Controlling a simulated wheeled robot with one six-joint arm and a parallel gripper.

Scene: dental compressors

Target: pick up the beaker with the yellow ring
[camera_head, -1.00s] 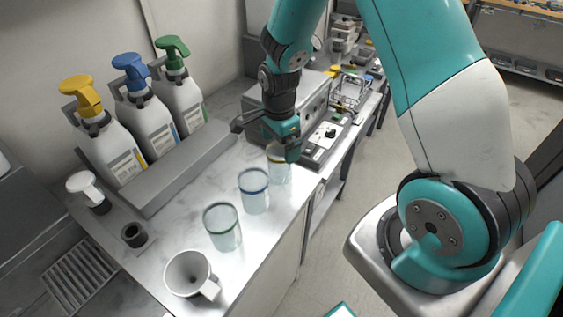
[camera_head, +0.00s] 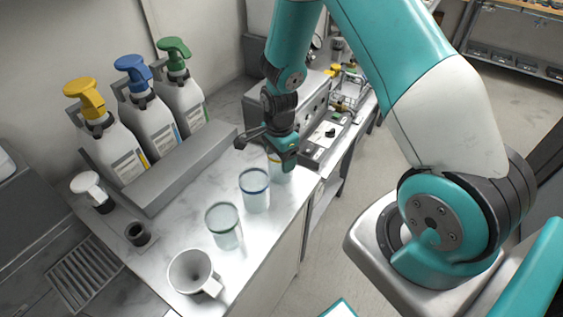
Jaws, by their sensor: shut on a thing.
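The beaker with the yellow ring (camera_head: 279,173) is a clear cup at the far end of the row of beakers on the white counter. My gripper (camera_head: 283,152) is at its rim and shut on it, covering much of its upper part and ring. The beaker looks upright; I cannot tell whether its base touches the counter. The beaker with the blue ring (camera_head: 255,192) stands just nearer, and the beaker with the green ring (camera_head: 224,228) stands nearer still.
A white mug (camera_head: 191,273) stands at the counter's near end. Spray bottles with yellow (camera_head: 120,155), blue (camera_head: 150,120) and green (camera_head: 183,100) heads stand in a grey rack (camera_head: 185,172) at left. A grey metal device (camera_head: 312,100) is behind my gripper.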

